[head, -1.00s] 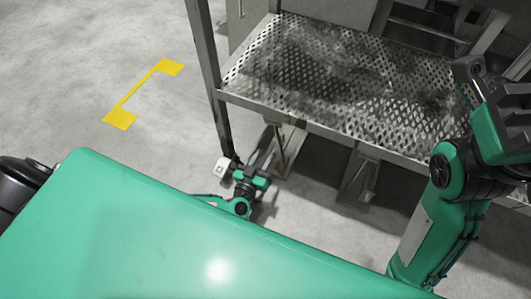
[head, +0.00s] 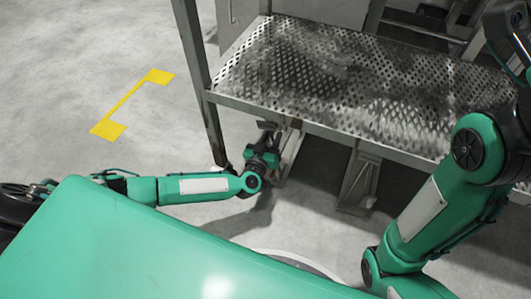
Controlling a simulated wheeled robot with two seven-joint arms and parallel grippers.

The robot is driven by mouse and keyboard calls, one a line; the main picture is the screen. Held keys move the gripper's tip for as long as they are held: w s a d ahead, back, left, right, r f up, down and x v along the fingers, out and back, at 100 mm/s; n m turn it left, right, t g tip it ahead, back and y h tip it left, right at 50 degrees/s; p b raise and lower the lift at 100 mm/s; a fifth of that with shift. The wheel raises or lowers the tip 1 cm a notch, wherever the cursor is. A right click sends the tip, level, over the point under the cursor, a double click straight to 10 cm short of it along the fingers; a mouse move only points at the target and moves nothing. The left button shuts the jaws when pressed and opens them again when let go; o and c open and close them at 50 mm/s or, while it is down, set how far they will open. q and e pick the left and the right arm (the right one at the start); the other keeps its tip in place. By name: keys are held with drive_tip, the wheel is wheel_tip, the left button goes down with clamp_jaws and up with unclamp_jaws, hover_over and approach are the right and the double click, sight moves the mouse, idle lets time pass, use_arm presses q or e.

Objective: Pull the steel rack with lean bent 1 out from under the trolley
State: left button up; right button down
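The trolley (head: 350,82) has a perforated, stained steel top and stands ahead of me in the head view. Grey steel pieces show below its front edge: one (head: 291,157) beside my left gripper and another (head: 356,186) farther right. They look like parts of the steel rack, most of which is hidden under the top. My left gripper (head: 267,126) is at the trolley's front edge, close to the nearer steel piece. Its fingers are small and dark, so their opening and any contact are unclear. My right arm comes in at the right; its gripper is not visible.
The trolley's front left leg (head: 202,100) stands just left of my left gripper. A yellow floor marking (head: 132,103) lies farther left. The grey floor (head: 80,40) on the left is clear. A grey cabinet (head: 237,22) stands behind the trolley.

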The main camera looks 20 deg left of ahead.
use_arm(q)
drive_tip(key=shift+w+b, duration=0.4)
drive_tip(key=shift+w, duration=0.8)
clamp_jaws()
idle(0.6)
